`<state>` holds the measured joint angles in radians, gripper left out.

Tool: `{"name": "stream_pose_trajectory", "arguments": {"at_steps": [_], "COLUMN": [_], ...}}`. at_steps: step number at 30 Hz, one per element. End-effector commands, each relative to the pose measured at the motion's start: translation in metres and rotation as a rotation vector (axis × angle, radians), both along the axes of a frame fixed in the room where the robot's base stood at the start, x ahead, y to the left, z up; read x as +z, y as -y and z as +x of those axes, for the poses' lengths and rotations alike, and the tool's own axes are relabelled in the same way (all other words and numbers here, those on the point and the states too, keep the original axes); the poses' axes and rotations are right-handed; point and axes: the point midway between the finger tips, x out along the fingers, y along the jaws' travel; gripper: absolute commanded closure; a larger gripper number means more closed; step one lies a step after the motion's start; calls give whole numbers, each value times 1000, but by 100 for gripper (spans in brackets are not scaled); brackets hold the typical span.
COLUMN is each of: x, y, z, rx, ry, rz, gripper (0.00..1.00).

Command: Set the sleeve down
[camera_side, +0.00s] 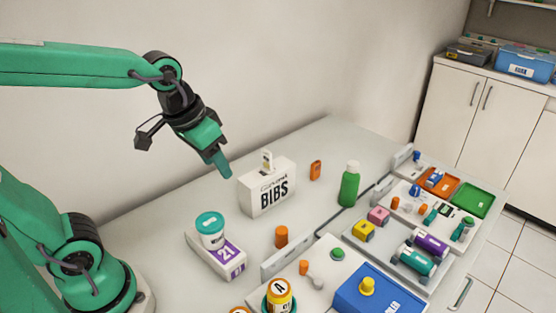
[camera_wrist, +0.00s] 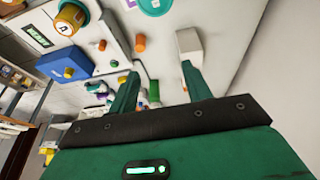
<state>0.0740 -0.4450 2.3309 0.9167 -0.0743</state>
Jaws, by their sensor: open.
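My gripper (camera_side: 224,170) is in the air above the table, up and to the left of the white BIBS box (camera_side: 267,190). In the wrist view my gripper (camera_wrist: 158,78) has its two green fingers apart, with nothing seen between them. A purple cylinder (camera_side: 431,244) and a teal cylinder (camera_side: 419,262) lie on a grey tray (camera_side: 383,248) at the right. I cannot tell which thing is the sleeve; none is in my gripper.
A green bottle (camera_side: 349,185), orange cylinder (camera_side: 281,237) and blue box (camera_side: 378,294) stand nearby. Bare table (camera_side: 318,146) shows behind the BIBS box.

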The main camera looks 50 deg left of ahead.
Motion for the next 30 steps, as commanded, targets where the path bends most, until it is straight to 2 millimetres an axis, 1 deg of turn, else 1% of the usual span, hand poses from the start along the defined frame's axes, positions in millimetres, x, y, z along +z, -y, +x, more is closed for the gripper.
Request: {"name": "stream_pose_trajectory", "arguments": {"at_steps": [1, 6, 12, 17, 30], "x": [3, 8, 8, 7, 7], "y": [-4, -13, -19, -21, -21], "z": [-9, -33, -50, -54, -54], "rx": [2, 5, 7, 5, 5], "ry": [26, 94, 142, 154, 154], "rz": [1, 11, 21, 24, 24], "gripper": [51, 51, 51, 51, 51]}}
